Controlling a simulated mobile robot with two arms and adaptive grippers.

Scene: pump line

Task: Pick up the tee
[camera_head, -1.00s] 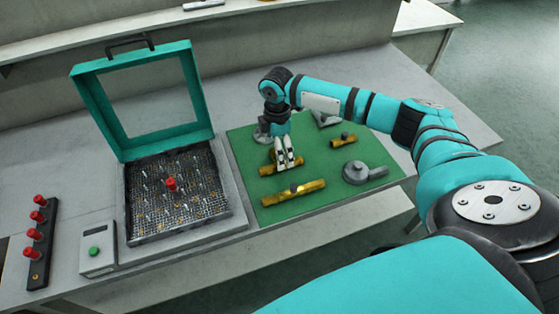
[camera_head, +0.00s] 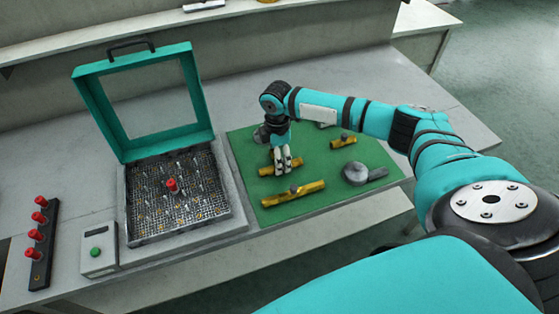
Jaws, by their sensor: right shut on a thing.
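A brass pipe fitting, which I take to be the tee (camera_head: 266,171), lies on the green mat (camera_head: 315,163). Its two ends show on either side of my right gripper (camera_head: 283,170), which points down over its middle and is shut on it. The fingers hide the middle of the fitting. The fitting appears to be at mat level; I cannot tell any gap under it. My left gripper is not in view.
A longer brass fitting (camera_head: 293,194) lies in front, a short one (camera_head: 343,141) behind right, and a grey round part (camera_head: 356,173) at right. The teal-lidded test box (camera_head: 187,231) stands open at left, beside a button box (camera_head: 98,251) and a rack of red-topped parts (camera_head: 42,246).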

